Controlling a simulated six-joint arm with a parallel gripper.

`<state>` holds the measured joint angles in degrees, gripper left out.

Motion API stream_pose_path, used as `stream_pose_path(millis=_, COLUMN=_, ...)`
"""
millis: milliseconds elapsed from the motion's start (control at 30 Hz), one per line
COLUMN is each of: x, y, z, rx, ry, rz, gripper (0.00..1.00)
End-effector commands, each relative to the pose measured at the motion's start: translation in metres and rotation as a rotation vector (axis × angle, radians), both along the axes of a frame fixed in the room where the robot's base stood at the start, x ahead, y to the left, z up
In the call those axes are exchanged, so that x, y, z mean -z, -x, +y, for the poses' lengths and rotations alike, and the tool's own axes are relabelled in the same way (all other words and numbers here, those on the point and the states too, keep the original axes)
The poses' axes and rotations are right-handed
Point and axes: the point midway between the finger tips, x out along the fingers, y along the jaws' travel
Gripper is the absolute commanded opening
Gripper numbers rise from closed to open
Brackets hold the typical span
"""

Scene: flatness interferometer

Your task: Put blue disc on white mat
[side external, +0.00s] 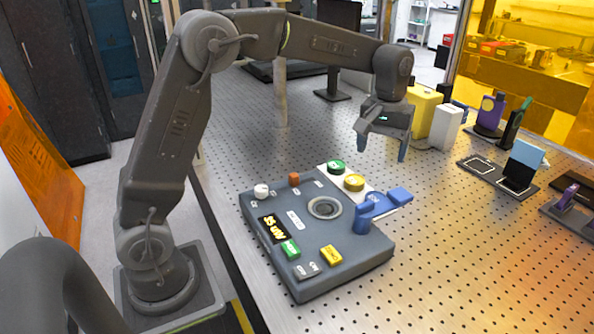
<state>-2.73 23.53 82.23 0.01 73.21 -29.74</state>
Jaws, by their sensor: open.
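My gripper (382,140) is open and empty, fingers pointing down, in the air above and behind the grey instrument box. A blue round piece (376,203), which looks like the blue disc, sits at the right edge of the box among blue parts. I cannot tell if it is separate from them. The white mat (339,181) lies at the back edge of the box, partly hidden by it. A green disc (335,166) and a yellow disc (354,182) are on the mat.
The grey instrument box (340,255) has a round port, buttons and an upright blue post (362,219). Yellow (423,110) and white (445,127) blocks stand behind the gripper. Small stands are at the right. The perforated table (470,260) is clear at front right.

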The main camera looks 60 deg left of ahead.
Motion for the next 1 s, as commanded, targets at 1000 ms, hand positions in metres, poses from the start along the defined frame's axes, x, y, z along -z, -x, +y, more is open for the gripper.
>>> stream_pose_path(millis=1000, x=-0.022, y=0.271, z=-0.023, rx=0.557, ry=-0.144, rz=-0.462, gripper=0.79)
